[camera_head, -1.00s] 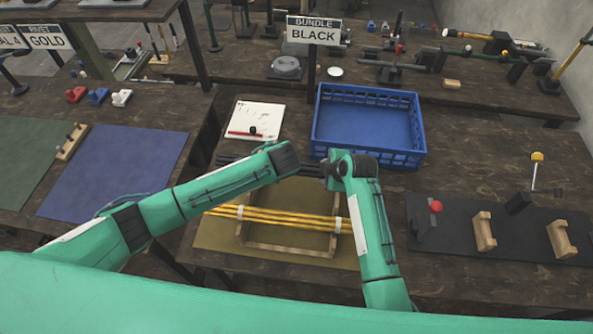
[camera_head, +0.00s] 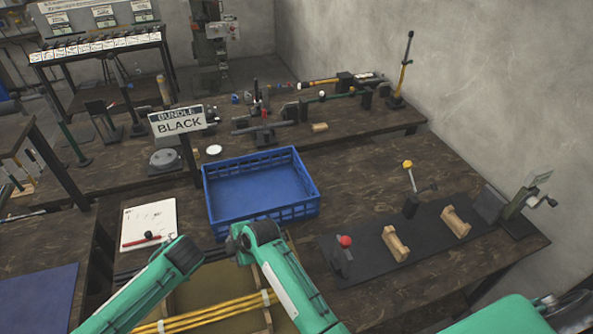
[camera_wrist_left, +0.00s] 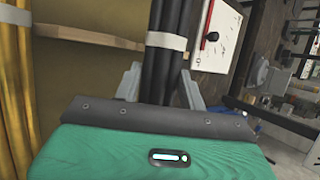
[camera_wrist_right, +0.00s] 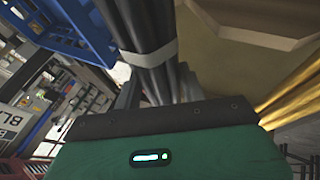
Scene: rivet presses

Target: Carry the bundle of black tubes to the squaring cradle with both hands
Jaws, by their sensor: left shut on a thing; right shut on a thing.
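The bundle of black tubes (camera_head: 213,252) lies crosswise in front of the blue crate, partly hidden by my wrists in the head view. My left gripper (camera_wrist_left: 160,90) is shut around the tubes (camera_wrist_left: 165,75), near a pale band. My right gripper (camera_wrist_right: 158,92) is shut around the same bundle (camera_wrist_right: 148,25), also near a pale band. How high the bundle is above the table, I cannot tell. On the right, the apparent squaring cradle, two notched wooden blocks (camera_head: 396,244) (camera_head: 455,222) on a dark plate (camera_head: 368,257) with a red-knobbed stop (camera_head: 343,255), holds no tubes.
Yellow tubes (camera_head: 205,318) lie across a wooden frame near me. The blue crate (camera_head: 262,217) stands behind the bundle, with a white board (camera_head: 150,222) to its left. A yellow-knobbed lever (camera_head: 409,180) and a crank device (camera_head: 520,208) flank the blocks. Bare table lies between crate and plate.

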